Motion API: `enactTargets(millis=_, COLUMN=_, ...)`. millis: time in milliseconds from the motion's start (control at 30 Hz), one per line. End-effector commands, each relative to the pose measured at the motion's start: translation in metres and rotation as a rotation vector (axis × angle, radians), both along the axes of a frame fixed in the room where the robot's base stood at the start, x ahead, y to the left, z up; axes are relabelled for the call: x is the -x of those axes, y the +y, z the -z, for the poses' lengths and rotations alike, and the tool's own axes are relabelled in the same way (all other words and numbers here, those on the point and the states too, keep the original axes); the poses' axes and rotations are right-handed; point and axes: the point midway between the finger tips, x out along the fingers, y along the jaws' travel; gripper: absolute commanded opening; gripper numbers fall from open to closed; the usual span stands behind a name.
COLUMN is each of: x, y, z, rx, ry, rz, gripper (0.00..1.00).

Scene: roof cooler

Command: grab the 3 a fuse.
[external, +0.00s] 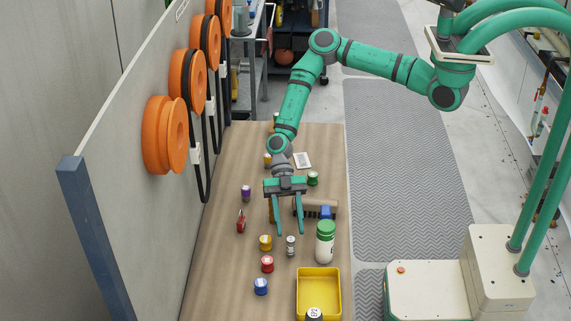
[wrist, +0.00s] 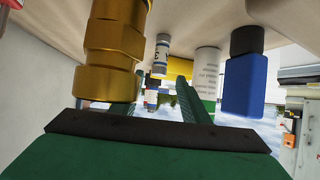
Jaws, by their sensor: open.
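A small grey-and-white cylinder with dark print (external: 291,245), which looks like the fuse, stands on the wooden table just beyond my fingertips. It also shows in the wrist view (wrist: 161,55), where the print looks like a 3 but is too small to be sure. My gripper (external: 289,232) is open and empty, low over the table, fingers pointing toward the cylinder and apart from it. A brass fitting (wrist: 108,50) is close by in the wrist view, on the left. Part of the left finger is hidden there.
A white bottle with a green cap (external: 325,243) and a blue block-like item (external: 325,212) stand to the right. A yellow tray (external: 301,293) sits at the near edge.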

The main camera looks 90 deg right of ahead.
Motion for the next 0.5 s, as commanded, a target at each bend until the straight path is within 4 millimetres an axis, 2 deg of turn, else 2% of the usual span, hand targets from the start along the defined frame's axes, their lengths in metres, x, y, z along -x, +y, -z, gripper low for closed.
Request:
enactTargets(millis=300, x=0.005, y=0.035, z=0.022, rx=-0.001, ry=0.001, rz=-0.002, gripper=0.42)
enactTargets(millis=500, x=0.006, y=0.040, z=0.025, rx=0.000, ry=0.000, rz=0.000, gripper=0.42)
